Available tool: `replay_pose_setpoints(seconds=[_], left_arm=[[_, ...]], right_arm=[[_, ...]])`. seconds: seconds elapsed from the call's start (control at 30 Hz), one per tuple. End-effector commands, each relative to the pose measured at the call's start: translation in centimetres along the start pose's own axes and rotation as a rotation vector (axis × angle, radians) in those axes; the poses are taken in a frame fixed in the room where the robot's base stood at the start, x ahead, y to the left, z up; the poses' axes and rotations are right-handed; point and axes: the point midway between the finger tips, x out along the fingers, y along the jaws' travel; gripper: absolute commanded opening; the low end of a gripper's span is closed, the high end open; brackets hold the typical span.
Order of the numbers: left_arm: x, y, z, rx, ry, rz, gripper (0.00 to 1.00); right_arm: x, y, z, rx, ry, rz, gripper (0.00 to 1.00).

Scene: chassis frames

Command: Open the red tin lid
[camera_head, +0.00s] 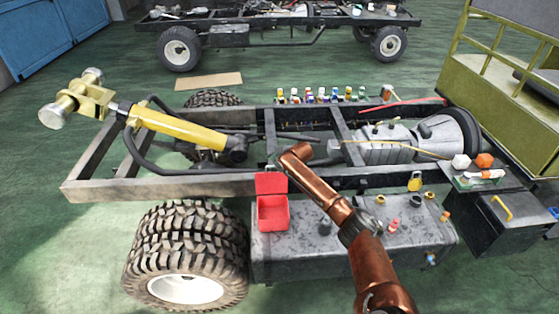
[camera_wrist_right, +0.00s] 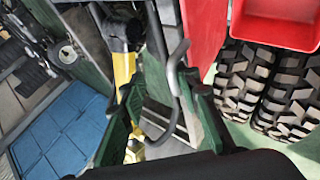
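The red tin (camera_head: 273,213) sits on top of the grey tank, just right of the big tyre. Its red lid (camera_head: 271,183) stands raised at the tin's back edge, and the inside of the tin shows. In the right wrist view the tin (camera_wrist_right: 278,22) is at the top right, with the lid (camera_wrist_right: 205,32) to its left. My right gripper (camera_head: 272,167) is small and partly hidden at the end of the copper arm, close behind the lid. In the wrist view its fingers (camera_wrist_right: 160,95) are apart with nothing held between them. My left gripper is not in view.
The grey tank (camera_head: 300,258) also carries caps and small parts. The chassis rail (camera_head: 180,187) runs behind the tin, and a tyre (camera_head: 188,245) stands to its left. A yellow cylinder (camera_head: 172,125) lies across the frame. Small bottles (camera_head: 322,95) line the far rail.

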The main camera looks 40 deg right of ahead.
Motion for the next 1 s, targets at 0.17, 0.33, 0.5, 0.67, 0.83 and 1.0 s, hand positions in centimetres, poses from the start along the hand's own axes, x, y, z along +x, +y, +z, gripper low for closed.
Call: replay_pose_setpoints(seconds=[0.17, 0.33, 0.5, 0.67, 0.83, 1.0], left_arm=[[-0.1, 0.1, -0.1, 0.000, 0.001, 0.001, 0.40], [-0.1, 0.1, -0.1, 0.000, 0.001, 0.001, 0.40], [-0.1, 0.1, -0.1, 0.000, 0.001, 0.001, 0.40], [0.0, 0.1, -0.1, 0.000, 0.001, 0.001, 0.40], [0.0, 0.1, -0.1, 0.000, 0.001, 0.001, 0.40], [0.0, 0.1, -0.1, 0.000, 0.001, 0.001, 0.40]], right_arm=[[-3.9, 1.0, 0.5, -0.005, -0.005, 0.017, 0.25], [-6.6, 0.7, 0.4, -0.004, -0.006, 0.012, 0.25], [-8.4, 0.7, 0.4, -0.004, -0.005, 0.010, 0.25], [-8.9, 0.6, 0.3, -0.004, -0.005, 0.008, 0.25], [-8.9, 0.6, 0.3, -0.003, -0.005, 0.008, 0.25], [-8.9, 0.5, 0.3, -0.003, -0.005, 0.007, 0.25]])
